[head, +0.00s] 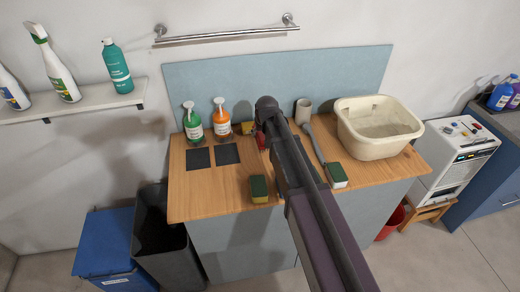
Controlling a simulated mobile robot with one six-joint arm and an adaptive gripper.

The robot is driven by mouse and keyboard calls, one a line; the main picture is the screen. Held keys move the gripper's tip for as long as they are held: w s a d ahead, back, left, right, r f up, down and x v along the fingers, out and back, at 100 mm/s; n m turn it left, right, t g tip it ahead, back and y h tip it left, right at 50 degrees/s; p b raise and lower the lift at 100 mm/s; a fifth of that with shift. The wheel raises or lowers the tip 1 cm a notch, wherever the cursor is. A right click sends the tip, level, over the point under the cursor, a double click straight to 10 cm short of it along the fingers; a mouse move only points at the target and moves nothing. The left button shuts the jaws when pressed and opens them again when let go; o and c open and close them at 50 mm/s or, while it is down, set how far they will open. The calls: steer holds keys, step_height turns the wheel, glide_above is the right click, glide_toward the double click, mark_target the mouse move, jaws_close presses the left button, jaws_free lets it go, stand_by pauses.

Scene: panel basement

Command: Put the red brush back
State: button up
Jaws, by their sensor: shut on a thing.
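My arm reaches over the wooden counter, and my gripper (262,128) is at its far end, pointing down near the back of the counter. The arm hides most of the fingers. A small red part, which looks like the red brush (261,141), shows at the gripper just left of the arm. The gripper is shut on it. The rest of the brush is hidden, and I cannot tell whether it touches the counter (215,190). A beige cup (303,110) stands at the back, right of the gripper.
Green (193,124) and orange (221,122) spray bottles stand close left of my gripper, behind dark squares (198,158). A yellow-green sponge (259,188) lies in front. Right of the arm are a grey-handled tool (313,142), a green-white sponge (337,175) and a cream basin (378,145).

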steer(key=shift+f+b, duration=0.9)
steer(key=shift+f, duration=0.35)
steer(key=shift+f+b, duration=1.85)
steer(key=shift+f, duration=0.15)
steer(key=o, duration=0.9)
steer(key=shift+r, duration=0.25)
steer(key=p+v, duration=1.1)
steer(key=v, duration=0.1)
